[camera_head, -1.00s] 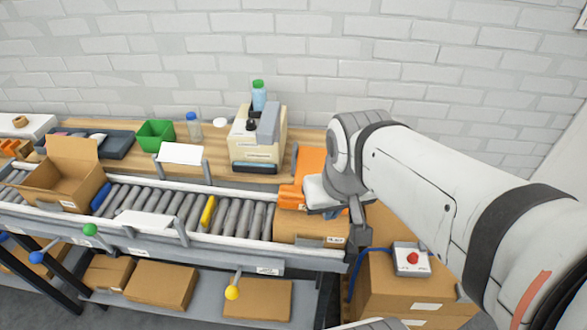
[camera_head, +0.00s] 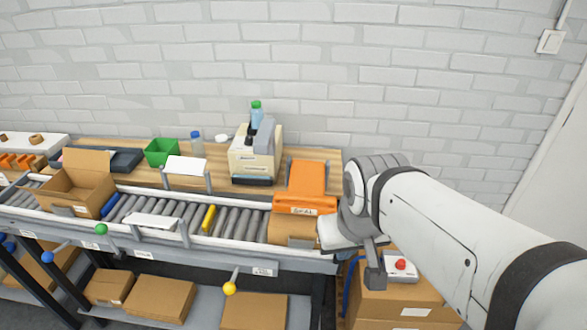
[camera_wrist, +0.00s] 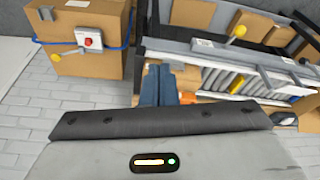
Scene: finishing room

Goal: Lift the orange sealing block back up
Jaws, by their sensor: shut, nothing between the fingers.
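The orange sealing block (camera_head: 305,204), marked SEAL, is at the right end of the conveyor in the head view. An orange arm-like part (camera_head: 307,177) runs back from it over the wooden bench. A cardboard box (camera_head: 290,230) is directly below the block; I cannot tell whether they touch.
The conveyor rollers (camera_head: 180,213) extend left, with a yellow bar (camera_head: 209,218) and an open carton (camera_head: 80,190). A beige machine (camera_head: 255,158) stands on the bench behind. The wall above is clear.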

